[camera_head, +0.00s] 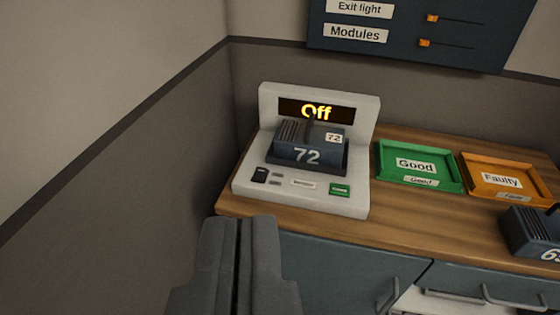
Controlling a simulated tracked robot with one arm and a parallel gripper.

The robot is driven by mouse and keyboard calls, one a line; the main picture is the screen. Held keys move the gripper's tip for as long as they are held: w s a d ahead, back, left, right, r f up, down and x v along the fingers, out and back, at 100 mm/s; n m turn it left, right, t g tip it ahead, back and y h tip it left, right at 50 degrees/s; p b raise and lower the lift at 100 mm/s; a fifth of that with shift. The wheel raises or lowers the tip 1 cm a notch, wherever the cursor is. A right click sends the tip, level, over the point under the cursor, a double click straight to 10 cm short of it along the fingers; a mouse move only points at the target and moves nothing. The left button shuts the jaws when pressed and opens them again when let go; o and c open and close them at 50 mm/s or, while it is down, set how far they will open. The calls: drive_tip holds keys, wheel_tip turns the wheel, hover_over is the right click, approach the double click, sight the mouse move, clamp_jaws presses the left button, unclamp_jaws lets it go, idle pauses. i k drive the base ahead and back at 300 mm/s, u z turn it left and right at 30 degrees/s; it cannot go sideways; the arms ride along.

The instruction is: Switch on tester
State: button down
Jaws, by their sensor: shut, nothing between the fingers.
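The tester (250,189) is a light grey unit at the left end of the wooden counter. Its dark display (317,111) reads "Off" in yellow letters. A dark module marked 72 (307,155) sits in it. On its front panel are a black switch (260,175) at the left, small grey buttons beside it, a white label (303,184) and a green button or label (340,190) at the right. My gripper (240,222) is shut and empty, low in the picture, in front of the counter and below the tester's left front corner in the view. It appears apart from the tester.
A green "Good" tray (386,176) and an orange "Faulty" tray (474,182) stand to the right. Another dark module (528,226) is at the right edge. A wall panel (390,40) with orange sliders hangs above. Cabinets (330,270) lie under the counter; a wall closes the left.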

sight(260, 175)
drive_tip(key=z, duration=0.05)
drive_tip(key=i, duration=1)
drive_tip(key=u, duration=0.05)
